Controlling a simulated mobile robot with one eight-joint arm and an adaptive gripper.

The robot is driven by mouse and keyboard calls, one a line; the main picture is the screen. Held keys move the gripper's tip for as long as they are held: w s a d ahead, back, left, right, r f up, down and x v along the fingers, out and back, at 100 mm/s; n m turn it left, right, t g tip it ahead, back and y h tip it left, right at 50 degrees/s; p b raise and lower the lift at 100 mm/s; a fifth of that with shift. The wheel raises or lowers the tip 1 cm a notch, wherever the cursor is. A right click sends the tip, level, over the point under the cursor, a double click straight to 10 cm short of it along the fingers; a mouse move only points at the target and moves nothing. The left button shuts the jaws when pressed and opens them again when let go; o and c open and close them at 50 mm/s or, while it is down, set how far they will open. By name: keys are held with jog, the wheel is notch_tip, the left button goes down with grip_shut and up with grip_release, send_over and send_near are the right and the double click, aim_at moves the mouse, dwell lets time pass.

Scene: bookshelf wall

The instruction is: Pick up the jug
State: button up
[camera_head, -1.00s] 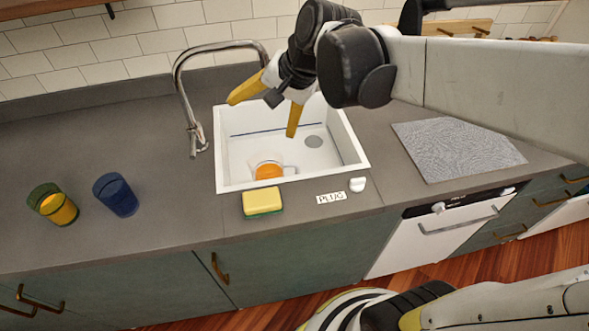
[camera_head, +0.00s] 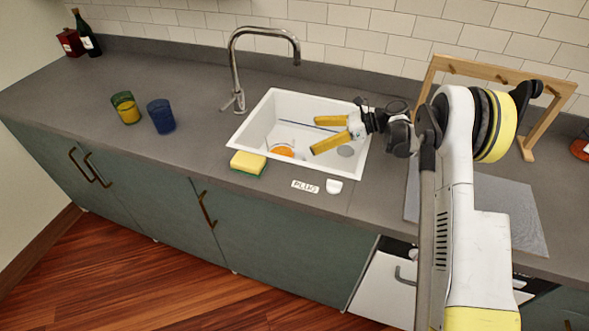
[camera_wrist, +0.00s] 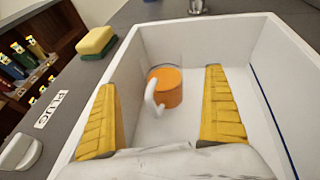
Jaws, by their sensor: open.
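The jug (camera_wrist: 166,87) shows in the wrist view as a clear vessel with orange contents and a pale handle toward me. It stands inside the white sink (camera_head: 262,118), near its front left part in the head view, where its orange part (camera_head: 283,150) shows. My gripper (camera_head: 315,135) is open over the sink, to the right of the jug in the head view. In the wrist view my two yellow fingers (camera_wrist: 160,105) frame the jug, which lies between and beyond them. Nothing is between the fingertips that I can see touching them.
A yellow-green sponge (camera_head: 248,163), a PLUG label (camera_head: 305,186) and a white plug (camera_head: 334,186) lie along the sink's front edge. The tap (camera_head: 234,70) stands behind left. Green (camera_head: 125,107) and blue (camera_head: 161,116) cups stand left. A wooden rack (camera_head: 490,72) is right.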

aim_at(284, 141)
jog(key=b+x, duration=0.4)
jog(key=x, duration=0.7)
jog(key=shift+w+a+r, duration=0.1)
jog(key=shift+a, duration=0.05)
jog(key=shift+r, duration=0.1)
jog(key=c, duration=1.4)
